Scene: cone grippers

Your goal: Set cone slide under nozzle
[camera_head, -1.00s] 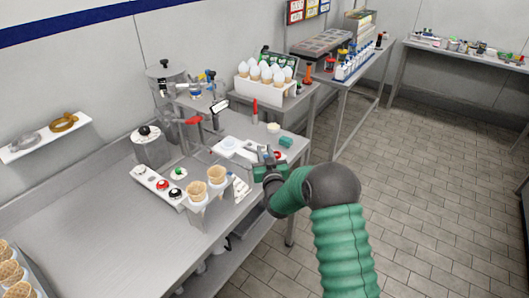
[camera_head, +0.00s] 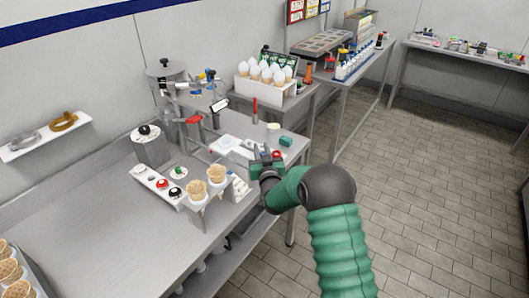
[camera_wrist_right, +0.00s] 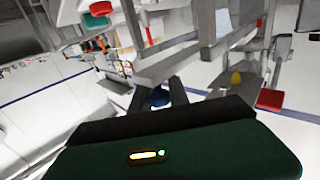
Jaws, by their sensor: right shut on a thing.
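My right gripper (camera_head: 265,159) is at the front edge of the small metal table. It is shut on a small part at the outer end of the white cone slide (camera_head: 246,150); the grip itself is small and partly hidden. In the right wrist view the dark fingers (camera_wrist_right: 160,96) close around a small blue part (camera_wrist_right: 160,97). The slide lies low on the table, beside a white plate with a pale blue piece (camera_head: 225,143). The dispenser (camera_head: 195,88), with its red handle, stands behind and to the left; its nozzle is too small to tell clearly. My left gripper is out of view.
A holder with two wafer cones (camera_head: 207,181) stands left of my gripper, near the counter edge. A red-knobbed panel (camera_head: 160,183) is beside it. A white rack of cones (camera_head: 265,80) stands behind. A green block (camera_head: 286,141) lies close on the right.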

